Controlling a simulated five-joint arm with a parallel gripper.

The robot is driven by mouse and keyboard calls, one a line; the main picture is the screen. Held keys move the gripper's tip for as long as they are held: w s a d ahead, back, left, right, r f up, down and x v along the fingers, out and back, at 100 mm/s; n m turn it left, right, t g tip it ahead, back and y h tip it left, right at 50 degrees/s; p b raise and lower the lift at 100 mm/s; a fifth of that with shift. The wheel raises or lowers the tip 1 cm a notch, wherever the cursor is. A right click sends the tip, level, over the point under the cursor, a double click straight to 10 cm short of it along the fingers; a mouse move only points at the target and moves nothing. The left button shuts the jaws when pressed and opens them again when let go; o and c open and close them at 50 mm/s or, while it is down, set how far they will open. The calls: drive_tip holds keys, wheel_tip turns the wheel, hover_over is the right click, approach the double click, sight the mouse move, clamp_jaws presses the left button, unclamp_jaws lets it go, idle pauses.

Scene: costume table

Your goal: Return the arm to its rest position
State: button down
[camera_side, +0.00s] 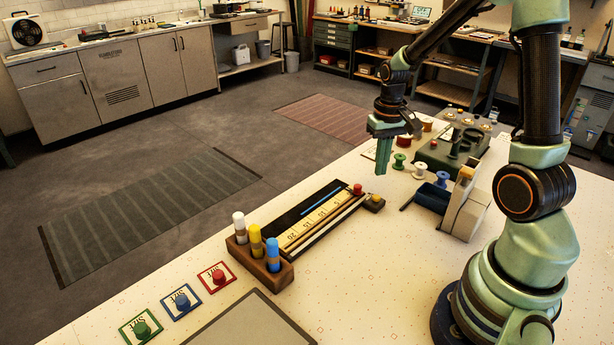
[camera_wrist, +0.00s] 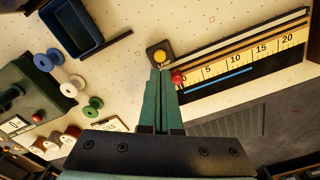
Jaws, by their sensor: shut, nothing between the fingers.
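My gripper (camera_side: 381,153) hangs above the table (camera_side: 350,268), pointing down, near the right end of the ruler board (camera_side: 318,217). Its green fingers are together with nothing between them. In the wrist view the shut fingertips (camera_wrist: 161,72) appear beside a small dark box with a yellow button (camera_wrist: 160,56) and a red knob (camera_wrist: 178,77). The fingers look raised above the table in the side view. My arm is bent and reaches out from its base at the right.
A wooden block with marker-like sticks (camera_side: 268,268) stands left of the ruler board. Red, blue and green button cards lie front left (camera_side: 187,302). Spools (camera_side: 419,172), a blue tray (camera_side: 432,197) and a green device (camera_side: 452,150) stand near my arm.

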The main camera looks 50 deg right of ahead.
drive_tip(key=s+a+r+n+t, duration=0.2)
drive_tip(key=a+r+n, duration=0.1)
drive_tip(key=a+r, duration=0.4)
drive_tip(key=s+a+r+n+t, duration=0.2)
drive_tip(key=a+r+n+t, duration=0.1)
drive_tip(key=a+r, duration=0.5)
drive_tip(key=shift+s+a+t, duration=0.3)
drive_tip(key=shift+s+a, duration=0.05)
drive_tip(key=shift+a, duration=0.15)
idle(0.7)
